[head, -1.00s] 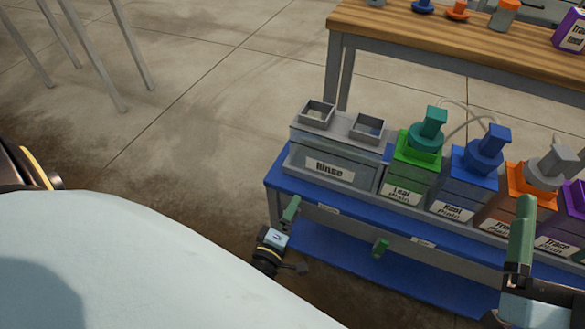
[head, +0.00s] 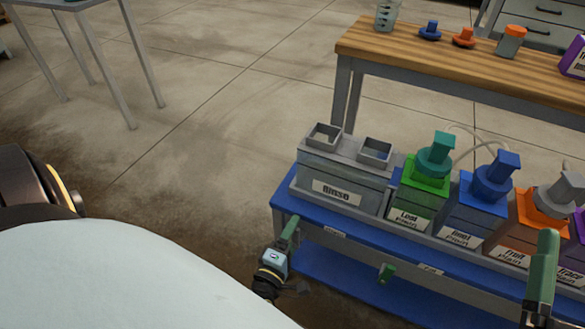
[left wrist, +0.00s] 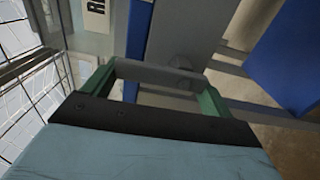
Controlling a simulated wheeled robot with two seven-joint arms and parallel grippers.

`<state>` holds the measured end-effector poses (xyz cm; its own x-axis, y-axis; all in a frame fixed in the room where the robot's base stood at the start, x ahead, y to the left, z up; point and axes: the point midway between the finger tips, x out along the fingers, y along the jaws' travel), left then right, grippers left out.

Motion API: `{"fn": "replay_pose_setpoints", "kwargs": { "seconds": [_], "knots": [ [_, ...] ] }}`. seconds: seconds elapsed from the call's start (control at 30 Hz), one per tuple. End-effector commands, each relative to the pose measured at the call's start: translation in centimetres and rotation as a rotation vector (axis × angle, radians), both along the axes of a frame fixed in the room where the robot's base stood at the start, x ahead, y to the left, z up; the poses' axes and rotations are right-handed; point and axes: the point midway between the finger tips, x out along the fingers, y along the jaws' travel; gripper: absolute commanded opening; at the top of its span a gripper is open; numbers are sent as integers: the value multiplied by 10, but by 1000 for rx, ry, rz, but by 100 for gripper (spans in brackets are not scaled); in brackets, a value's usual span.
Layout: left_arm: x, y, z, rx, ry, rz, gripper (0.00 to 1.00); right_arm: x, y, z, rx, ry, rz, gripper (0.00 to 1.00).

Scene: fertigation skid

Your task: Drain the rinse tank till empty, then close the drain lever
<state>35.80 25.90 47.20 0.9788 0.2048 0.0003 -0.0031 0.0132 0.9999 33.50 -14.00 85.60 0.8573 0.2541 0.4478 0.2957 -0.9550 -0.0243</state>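The rinse tank (head: 341,190), a grey box labelled "Rinse" with two square openings on top, stands at the left end of the blue skid. Its liquid level cannot be made out. My left gripper (head: 289,232) is at the skid's front left corner, just below the tank. In the left wrist view its two green fingers (left wrist: 157,88) stand apart, with a grey surface and a faint round fitting (left wrist: 180,62) beyond them. My right gripper (head: 544,262) is at the right edge, one green finger showing.
Leaf (head: 420,195), root (head: 473,210) and orange fruit (head: 520,232) tanks stand right of the rinse tank. A small green fitting (head: 387,272) hangs below the skid's front rail (head: 405,262). A wooden workbench (head: 460,65) stands behind.

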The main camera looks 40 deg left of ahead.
Motion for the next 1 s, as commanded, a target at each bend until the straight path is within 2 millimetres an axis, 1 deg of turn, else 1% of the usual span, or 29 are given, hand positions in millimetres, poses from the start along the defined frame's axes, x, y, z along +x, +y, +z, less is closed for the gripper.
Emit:
{"fn": "replay_pose_setpoints", "kwargs": {
  "seconds": [0.03, 0.1, 0.33, 0.47, 0.57, 0.67, 0.8, 1.0],
  "knots": [
    [1, -2, 0, -8, -1, -2, 91, 0, 0, 0, 0, 1, 0, 87],
    [1, -1, 0, -7, 0, -2, 100, 0, 0, 0, 0, 1, 0, 87],
    [0, -1, 0, -3, 0, -1, 100, 0, 0, 0, -1, 2, 0, 87],
    [-7, -2, 0, -3, 3, -1, 100, 3, 0, -2, -9, 27, -2, 87],
    [-19, -4, 1, -3, 3, -1, 100, 8, -1, -12, -33, 98, -9, 87],
    [-36, -8, 1, -2, 4, -2, 100, 12, -2, -26, -62, 190, -14, 87],
    [-64, -14, 1, -3, 4, -1, 100, 16, -5, -51, -108, 338, -22, 87],
    [-103, -22, 1, -5, 3, -1, 100, 16, -11, -83, -165, 523, -35, 87]
  ]
}}
